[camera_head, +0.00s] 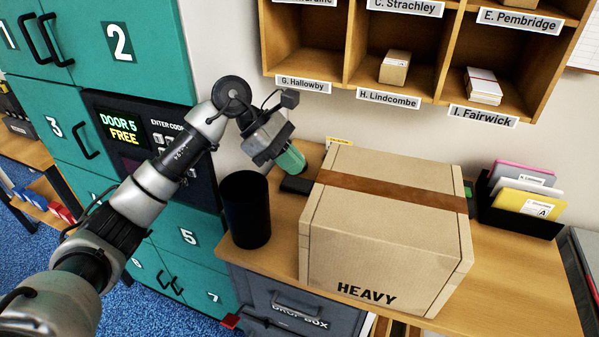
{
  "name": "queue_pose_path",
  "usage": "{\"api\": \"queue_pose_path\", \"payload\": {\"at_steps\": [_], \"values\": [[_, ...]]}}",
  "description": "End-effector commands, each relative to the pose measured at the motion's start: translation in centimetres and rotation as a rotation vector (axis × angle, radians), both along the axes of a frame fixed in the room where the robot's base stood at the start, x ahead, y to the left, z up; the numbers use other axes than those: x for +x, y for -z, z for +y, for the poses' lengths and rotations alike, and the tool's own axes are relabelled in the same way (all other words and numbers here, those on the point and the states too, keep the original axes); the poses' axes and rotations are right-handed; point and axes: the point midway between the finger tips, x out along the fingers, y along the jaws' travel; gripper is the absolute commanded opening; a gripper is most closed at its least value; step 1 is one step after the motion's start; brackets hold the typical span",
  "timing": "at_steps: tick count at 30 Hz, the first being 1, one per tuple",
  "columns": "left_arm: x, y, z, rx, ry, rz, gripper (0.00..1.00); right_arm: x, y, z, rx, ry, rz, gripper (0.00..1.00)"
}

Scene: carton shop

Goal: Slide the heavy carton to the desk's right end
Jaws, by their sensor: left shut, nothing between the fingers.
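The heavy carton (385,238) is a large brown box with a dark tape strip on top and "HEAVY" printed on its near face. It stands upright on the wooden desk (520,285), around its middle, with bare desk to its right. My left gripper (287,156) is shut and empty, beside the carton's far left corner and pointing down. A green cylindrical shape shows at its tip; I cannot tell whether it touches the carton. My right gripper is not in view.
A black cup (246,210) stands at the desk's left end. A black tray (512,215) with colored envelopes stands at the back right. Pigeonholes (400,50) hang on the wall above. Teal lockers (130,60) stand at the left. The front right of the desk is clear.

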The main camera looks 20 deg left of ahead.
Motion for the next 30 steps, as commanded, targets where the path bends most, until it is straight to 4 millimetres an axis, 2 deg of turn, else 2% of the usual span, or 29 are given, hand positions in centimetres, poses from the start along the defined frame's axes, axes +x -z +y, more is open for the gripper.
{"api": "queue_pose_path", "payload": {"at_steps": [1, 7, 12, 24, 26, 30], "values": [[-0.2, 1.4, -0.4, 0.0, 0.006, 0.016, 0.0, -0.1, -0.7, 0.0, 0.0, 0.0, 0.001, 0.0], [-0.2, 4.6, -0.5, 0.0, 0.006, 0.009, 0.0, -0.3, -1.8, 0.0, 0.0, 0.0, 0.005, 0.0], [-0.1, 4.4, -1.3, 0.0, 0.006, 0.005, 0.0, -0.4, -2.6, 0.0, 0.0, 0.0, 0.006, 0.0], [-0.1, 4.6, -1.5, 0.0, 0.006, 0.006, 0.0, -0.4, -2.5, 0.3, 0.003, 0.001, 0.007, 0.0], [-0.1, 4.7, -1.7, 0.0, 0.006, 0.005, 0.0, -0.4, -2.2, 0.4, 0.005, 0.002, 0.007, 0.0], [-0.1, 5.1, -3.0, 0.0, 0.011, 0.002, 0.0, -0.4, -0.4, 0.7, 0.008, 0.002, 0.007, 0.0]]}}
